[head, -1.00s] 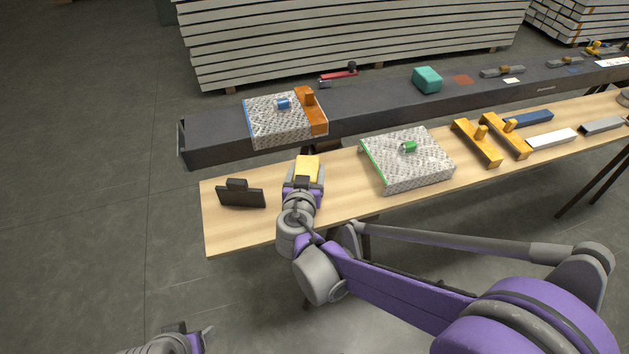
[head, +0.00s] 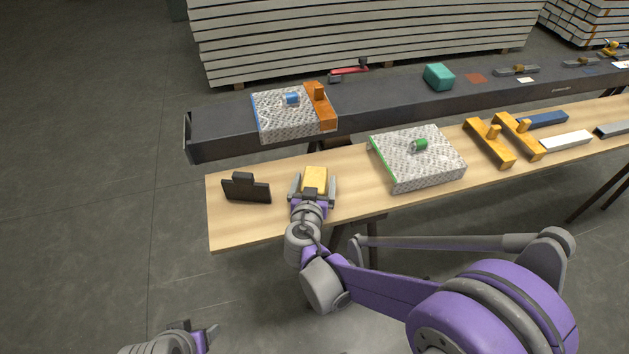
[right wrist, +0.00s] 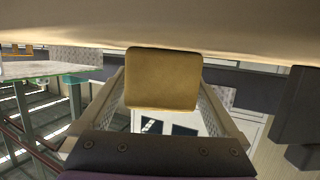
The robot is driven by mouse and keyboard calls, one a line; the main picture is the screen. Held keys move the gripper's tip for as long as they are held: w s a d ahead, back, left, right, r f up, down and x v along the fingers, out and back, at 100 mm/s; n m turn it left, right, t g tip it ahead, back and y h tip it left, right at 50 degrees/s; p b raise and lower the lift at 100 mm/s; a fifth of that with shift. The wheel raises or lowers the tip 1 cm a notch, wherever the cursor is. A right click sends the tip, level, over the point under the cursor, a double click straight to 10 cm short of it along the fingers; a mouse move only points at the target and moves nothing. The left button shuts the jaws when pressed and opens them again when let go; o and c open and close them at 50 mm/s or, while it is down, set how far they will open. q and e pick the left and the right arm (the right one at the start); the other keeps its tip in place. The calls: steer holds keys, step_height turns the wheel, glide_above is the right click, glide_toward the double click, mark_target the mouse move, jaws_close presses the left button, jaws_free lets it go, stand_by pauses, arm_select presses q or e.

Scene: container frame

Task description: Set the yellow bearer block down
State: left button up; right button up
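The yellow bearer block (head: 314,179) sits on the wooden bench near its left end. In the right wrist view the block (right wrist: 163,80) shows between the fingers, with a gap on each side, and its edge meets the bench surface. My right gripper (head: 312,188) is open around the block, one finger on each side and not touching it. My left gripper (head: 197,336) is at the bottom left of the head view, away from the bench and partly cut off; its opening is unclear.
A black bracket (head: 246,189) stands left of the block on the wooden bench (head: 232,228). A patterned plate with a green knob (head: 416,160) lies to the right, with orange pieces (head: 488,143) beyond. A dark beam (head: 380,108) runs behind, carrying another patterned plate (head: 287,118).

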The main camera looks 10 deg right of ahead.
steer(key=shift+r, duration=0.1)
steer(key=shift+s+a+r, duration=0.1)
steer(key=shift+s+r, duration=0.05)
steer(key=p+v, duration=0.2)
steer(key=v, duration=1)
steer(key=s+d+f+n+g, duration=0.1)
steer(key=s+d+f+g, duration=0.4)
steer(key=d, duration=0.4)
steer(key=s+n+g+y, duration=0.3)
steer(key=s+g+y, duration=0.1)
steer(key=s, duration=0.9)
steer(key=shift+a+f+y, duration=0.25)
steer(key=shift+f+y, duration=0.1)
steer(key=shift+y, duration=0.15)
steer(key=shift+d, duration=0.1)
